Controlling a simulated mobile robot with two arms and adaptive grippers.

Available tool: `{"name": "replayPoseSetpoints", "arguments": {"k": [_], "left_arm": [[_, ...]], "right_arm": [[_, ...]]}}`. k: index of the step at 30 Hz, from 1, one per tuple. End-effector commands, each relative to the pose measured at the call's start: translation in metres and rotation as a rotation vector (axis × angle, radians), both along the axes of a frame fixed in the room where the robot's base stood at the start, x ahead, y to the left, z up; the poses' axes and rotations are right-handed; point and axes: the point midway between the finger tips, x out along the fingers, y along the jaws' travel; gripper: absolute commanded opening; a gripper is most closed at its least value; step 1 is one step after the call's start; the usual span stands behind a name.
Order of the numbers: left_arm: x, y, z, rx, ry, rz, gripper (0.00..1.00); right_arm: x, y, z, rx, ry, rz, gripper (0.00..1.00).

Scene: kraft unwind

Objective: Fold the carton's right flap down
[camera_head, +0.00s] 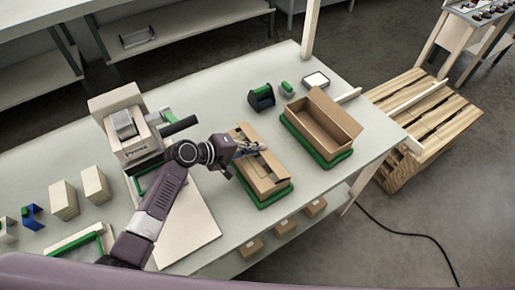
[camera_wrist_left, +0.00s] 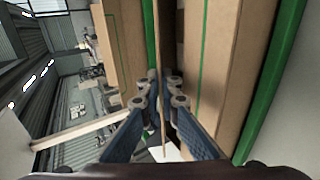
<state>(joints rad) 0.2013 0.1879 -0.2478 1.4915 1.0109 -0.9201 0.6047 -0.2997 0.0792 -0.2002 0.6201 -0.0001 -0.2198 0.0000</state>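A brown carton (camera_head: 266,181) sits on a green-edged base on the table, near the middle of the head view. Its top is partly covered by flaps and by my left gripper. My left gripper (camera_head: 252,149) is at the carton's top, over its left and middle part. In the left wrist view, the blue-padded fingers of my left gripper (camera_wrist_left: 160,92) lie on either side of a thin upright cardboard panel (camera_wrist_left: 159,40). The fingertips are close together. I cannot tell whether they press on the panel. My right gripper is not in view.
A second, open-topped carton (camera_head: 327,123) stands on a green base to the right. A dark green dispenser (camera_head: 261,98) and a small white-topped box (camera_head: 315,80) stand behind. A beige machine (camera_head: 128,125) is left of my arm. Small boxes (camera_head: 285,228) lie on the lower shelf.

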Motion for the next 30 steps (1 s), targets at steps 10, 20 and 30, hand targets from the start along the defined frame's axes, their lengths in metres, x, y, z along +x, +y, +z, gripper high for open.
{"name": "replayPoseSetpoints", "arguments": {"k": [10, 20, 30], "left_arm": [[-0.001, 0.001, 0.0, 0.0, 0.0, 0.001, 0.1], [-0.025, 0.036, 0.025, 0.004, 0.0, 0.001, 0.1], [-0.055, 0.077, 0.057, 0.002, 0.001, 0.001, 0.1]], "right_arm": [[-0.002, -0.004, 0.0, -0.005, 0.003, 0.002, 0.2], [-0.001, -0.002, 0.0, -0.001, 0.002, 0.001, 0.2], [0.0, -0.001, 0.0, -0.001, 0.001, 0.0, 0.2]]}}
